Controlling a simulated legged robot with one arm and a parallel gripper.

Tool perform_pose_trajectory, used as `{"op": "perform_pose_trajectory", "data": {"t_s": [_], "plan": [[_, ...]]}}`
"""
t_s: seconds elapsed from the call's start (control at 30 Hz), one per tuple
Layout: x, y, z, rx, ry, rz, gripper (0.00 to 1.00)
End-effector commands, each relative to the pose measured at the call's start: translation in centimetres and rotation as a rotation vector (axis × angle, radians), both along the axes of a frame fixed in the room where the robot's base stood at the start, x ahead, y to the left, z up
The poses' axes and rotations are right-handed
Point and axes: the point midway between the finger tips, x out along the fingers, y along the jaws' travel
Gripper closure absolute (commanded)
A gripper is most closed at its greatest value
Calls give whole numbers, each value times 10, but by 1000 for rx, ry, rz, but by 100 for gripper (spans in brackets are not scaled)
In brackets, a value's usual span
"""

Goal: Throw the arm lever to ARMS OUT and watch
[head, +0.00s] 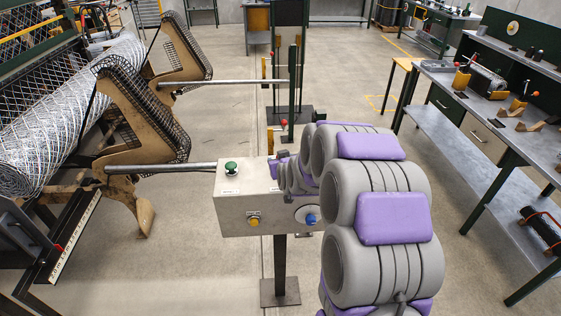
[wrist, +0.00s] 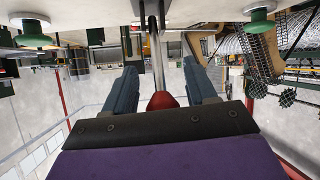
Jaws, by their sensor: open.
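In the wrist view a lever with a red knob (wrist: 163,100) and a bright metal rod stands between the two blue-grey fingers of my gripper (wrist: 161,70). The fingers are apart, one on each side; I cannot tell whether either touches it. In the head view my arm reaches over the right end of a grey control box (head: 245,200), hiding most of my gripper and the lever there. Two tan arms (head: 140,110) (head: 180,55) with dark mesh edges stand at the left, beside a roll of chain-link mesh (head: 75,110).
The box carries a green button (head: 231,167), a yellow button (head: 254,219) and a blue knob (head: 311,219). Metal bars (head: 180,168) run between the tan arms and the box area. A workbench (head: 480,110) stands at the right. The floor between is mostly clear.

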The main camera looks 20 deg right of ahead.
Motion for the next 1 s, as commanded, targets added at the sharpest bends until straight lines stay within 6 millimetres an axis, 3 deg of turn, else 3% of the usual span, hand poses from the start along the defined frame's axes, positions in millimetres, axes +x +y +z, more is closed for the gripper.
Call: {"op": "perform_pose_trajectory", "data": {"t_s": [0.17, 0.8, 1.0], "plan": [[-15, 2, 10, 0, -2, 0, 44], [-102, 16, 56, -1, -3, 1, 44], [-115, 18, 60, -1, -3, 1, 44]]}}
